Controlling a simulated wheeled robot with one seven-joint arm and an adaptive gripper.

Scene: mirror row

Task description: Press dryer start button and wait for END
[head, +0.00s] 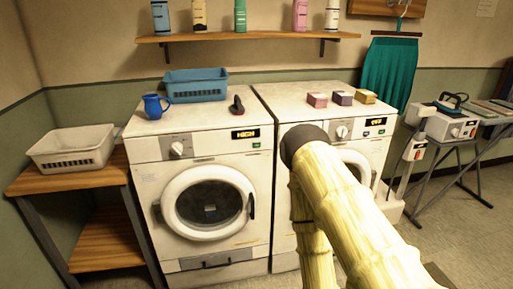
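Two white front-loading machines stand side by side in the head view. The left machine (150,190) has a shut round door (207,203), a knob (177,149), a lit display (244,134) that seems to read HIGH, and a small green button (256,145) below it. The right machine (265,190) has a knob (342,132), a lit display (375,121) too small to read, and a small green button (367,133). Which one is the dryer I cannot tell. My pale yellow arm covers much of the right machine's front. My gripper is not in view.
A blue mug (155,106), a blue basket (195,86) and several small boxes (317,99) stand on the machines. A wooden table (75,177) with a white basket (72,150) is left. An ironing board (470,135) is right. Bottles line a wall shelf (270,36).

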